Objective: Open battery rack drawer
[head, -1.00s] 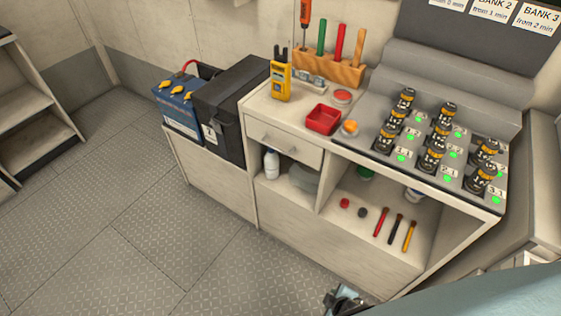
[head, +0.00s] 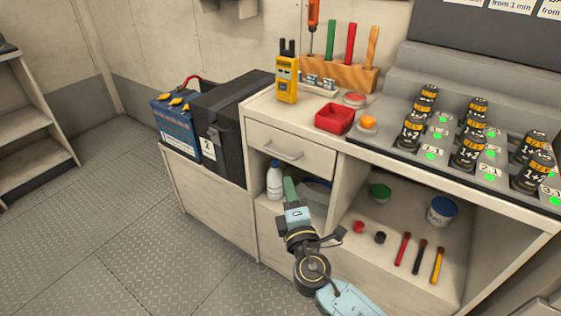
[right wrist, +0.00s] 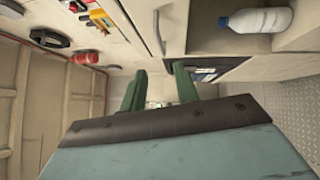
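The drawer (head: 315,160) is a pale front with a bar handle (head: 282,150), set under the left part of the counter. It looks shut, flush with the cabinet. My right gripper (head: 289,184) is below the handle, in front of the open shelf, apart from the drawer. In the right wrist view its two green fingers (right wrist: 160,86) stand apart with nothing between them. The handle (right wrist: 160,32) shows above the fingertips there. My left gripper is not in view.
A white bottle (head: 274,181) stands on the shelf just left of my right gripper. A black box (head: 228,110) and a blue battery (head: 177,125) stand left of the drawer. A red tray (head: 334,118) and yellow meter (head: 287,82) are on the counter above. The floor at left is clear.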

